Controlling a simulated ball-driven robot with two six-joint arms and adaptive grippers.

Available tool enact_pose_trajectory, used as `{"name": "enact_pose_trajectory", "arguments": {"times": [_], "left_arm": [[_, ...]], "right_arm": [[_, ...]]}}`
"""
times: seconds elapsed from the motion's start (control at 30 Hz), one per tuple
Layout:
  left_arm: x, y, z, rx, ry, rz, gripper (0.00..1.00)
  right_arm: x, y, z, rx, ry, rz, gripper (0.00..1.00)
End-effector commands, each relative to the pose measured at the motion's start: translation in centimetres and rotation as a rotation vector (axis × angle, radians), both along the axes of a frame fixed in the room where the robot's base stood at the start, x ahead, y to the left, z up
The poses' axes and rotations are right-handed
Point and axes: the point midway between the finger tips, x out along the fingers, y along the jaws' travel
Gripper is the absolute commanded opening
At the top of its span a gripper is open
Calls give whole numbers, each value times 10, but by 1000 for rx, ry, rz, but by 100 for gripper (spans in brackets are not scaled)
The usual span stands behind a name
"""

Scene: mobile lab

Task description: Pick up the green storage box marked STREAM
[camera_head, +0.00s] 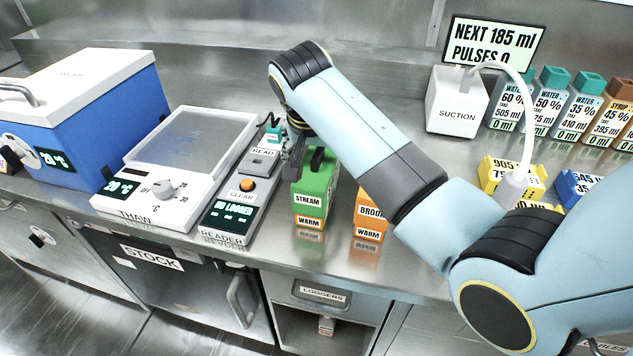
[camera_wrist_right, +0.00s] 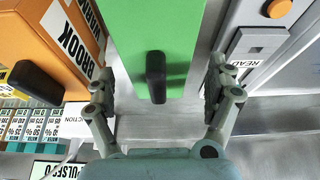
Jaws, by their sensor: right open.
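The green storage box marked STREAM (camera_head: 312,190) stands on the steel bench between the reader and an orange box, with an orange WARM label low on its front. Its green top with a black handle (camera_wrist_right: 156,76) fills the middle of the right wrist view. My right gripper (camera_head: 293,150) is at the box's back left in the head view, partly hidden by my arm. In the wrist view my right gripper (camera_wrist_right: 160,90) is open, with one finger on each side of the box's handle. I cannot tell whether the fingers touch the box. My left gripper is not in view.
The orange BROOK box (camera_head: 369,212) stands close to the right of the green box, partly behind my arm. The reader (camera_head: 236,212) is close on the left. Farther left are the thaw plate (camera_head: 150,205) and a blue box (camera_head: 100,110). A suction unit (camera_head: 456,105) stands behind.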

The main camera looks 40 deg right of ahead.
Motion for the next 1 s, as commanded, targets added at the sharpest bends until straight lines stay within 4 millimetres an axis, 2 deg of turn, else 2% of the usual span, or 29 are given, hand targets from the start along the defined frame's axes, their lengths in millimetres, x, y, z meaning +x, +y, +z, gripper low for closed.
{"name": "enact_pose_trajectory", "arguments": {"times": [0.1, 0.2, 0.33, 0.5, 0.7, 1.0], "left_arm": [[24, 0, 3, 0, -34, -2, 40], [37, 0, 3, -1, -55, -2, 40], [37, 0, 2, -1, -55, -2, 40], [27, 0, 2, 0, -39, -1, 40], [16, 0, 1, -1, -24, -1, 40], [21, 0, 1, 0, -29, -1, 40]], "right_arm": [[0, -2, -21, 0, 5, -1, 88], [4, -6, -33, -2, 3, 1, 88], [6, -8, -40, 0, 2, 1, 88], [6, -8, -39, 1, 1, 1, 88], [6, -8, -39, 0, 2, 1, 63], [6, -8, -39, 0, 2, 1, 23]]}}
